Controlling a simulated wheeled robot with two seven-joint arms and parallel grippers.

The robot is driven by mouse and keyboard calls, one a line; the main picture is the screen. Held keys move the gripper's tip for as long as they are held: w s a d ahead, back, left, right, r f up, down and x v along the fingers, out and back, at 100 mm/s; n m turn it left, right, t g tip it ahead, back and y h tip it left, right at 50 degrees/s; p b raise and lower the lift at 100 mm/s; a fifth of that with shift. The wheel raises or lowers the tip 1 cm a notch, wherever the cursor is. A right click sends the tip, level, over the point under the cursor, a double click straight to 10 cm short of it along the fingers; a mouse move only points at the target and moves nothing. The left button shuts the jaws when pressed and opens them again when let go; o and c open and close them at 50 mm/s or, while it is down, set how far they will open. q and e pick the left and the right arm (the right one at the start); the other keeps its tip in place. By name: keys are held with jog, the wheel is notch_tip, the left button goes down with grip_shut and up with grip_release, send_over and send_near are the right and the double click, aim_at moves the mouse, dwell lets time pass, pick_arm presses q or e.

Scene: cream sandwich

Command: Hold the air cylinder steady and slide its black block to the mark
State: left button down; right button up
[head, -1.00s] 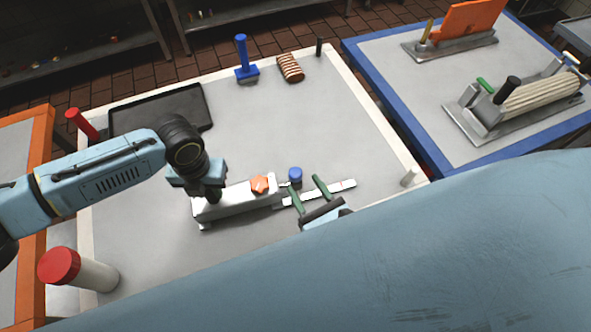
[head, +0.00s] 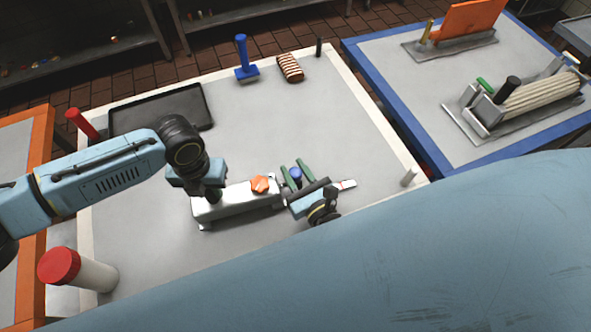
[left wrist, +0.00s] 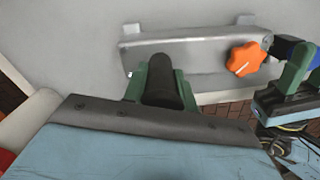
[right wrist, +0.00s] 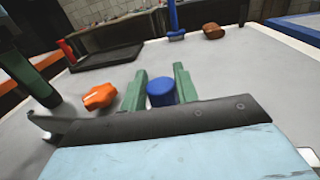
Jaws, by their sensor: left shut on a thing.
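The air cylinder is a pale grey long body (head: 235,203) lying on the table, with an orange star knob (head: 260,184) near its right end. My left gripper (head: 213,196) is at the body's left end. In the left wrist view, its green fingers (left wrist: 160,84) are shut on a dark rounded handle (left wrist: 161,92). A blue round knob (head: 295,174) stands over the thin pale rail right of the body. My right gripper (head: 292,168) is open, its green fingers on either side of the blue knob (right wrist: 161,93), gaps very small. No separate black block is clearly visible.
A black tray (head: 160,108), a blue-handled tool (head: 246,72) and a striped brown item (head: 290,67) lie at the back of the table. The table's middle is clear.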

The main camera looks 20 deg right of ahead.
grip_shut()
jog(key=shift+s+d, duration=0.2)
jog(key=shift+d, duration=1.95)
jog(key=o, duration=0.8)
grip_release()
jog(key=shift+a, duration=0.1)
jog(key=s, duration=0.4)
jog(key=s+d, duration=0.1)
jog(key=s, duration=0.7)
jog(key=shift+d, duration=0.2)
